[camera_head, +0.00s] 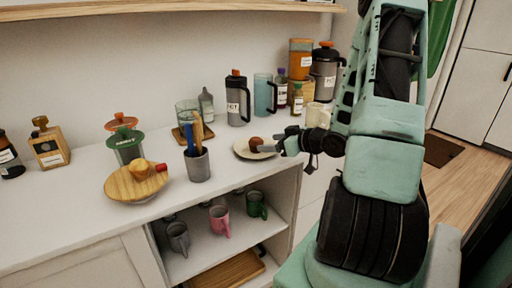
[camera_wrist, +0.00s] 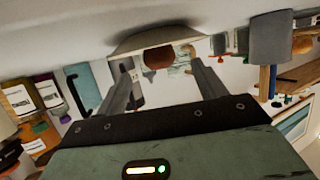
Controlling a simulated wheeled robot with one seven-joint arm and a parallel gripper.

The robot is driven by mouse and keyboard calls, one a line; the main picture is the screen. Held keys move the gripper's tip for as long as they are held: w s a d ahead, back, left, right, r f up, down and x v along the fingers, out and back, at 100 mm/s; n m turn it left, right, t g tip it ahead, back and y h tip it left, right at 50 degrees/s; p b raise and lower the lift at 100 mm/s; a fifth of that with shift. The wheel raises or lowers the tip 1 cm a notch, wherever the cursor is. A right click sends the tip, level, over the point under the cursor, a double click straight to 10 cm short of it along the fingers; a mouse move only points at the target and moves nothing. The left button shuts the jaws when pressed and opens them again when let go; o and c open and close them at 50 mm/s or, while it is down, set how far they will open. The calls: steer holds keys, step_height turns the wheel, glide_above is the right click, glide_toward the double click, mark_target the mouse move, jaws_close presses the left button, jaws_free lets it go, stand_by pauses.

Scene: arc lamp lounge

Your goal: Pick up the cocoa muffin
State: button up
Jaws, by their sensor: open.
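The cocoa muffin (camera_head: 256,141) is a small dark brown mound on a pale plate (camera_head: 241,152) near the counter's front right. In the wrist view, which looks turned over, the muffin (camera_wrist: 158,58) shows below the plate (camera_wrist: 130,42), between my two fingers. My gripper (camera_head: 283,147) is open and empty, at the right side of the plate, with its fingers pointing toward the muffin. The fingers (camera_wrist: 162,66) stand apart on either side of the muffin in the wrist view. I cannot tell whether the fingertips reach beside it, and no contact shows.
A grey cup (camera_head: 199,168) with utensils stands left of the plate. A wooden dish (camera_head: 118,187) holds a tan, muffin-like item (camera_head: 139,169) and something red. Jugs (camera_head: 237,100) and bottles line the back. A cream mug (camera_head: 316,114) stands close behind my arm. Mugs occupy the shelf below.

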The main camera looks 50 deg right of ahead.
mark_target(262, 143)
steer(key=x, duration=0.7)
steer(key=shift+d+f, duration=0.1)
steer(key=shift+f, duration=0.05)
steer(key=shift+c, duration=0.3)
steer(key=c, duration=1)
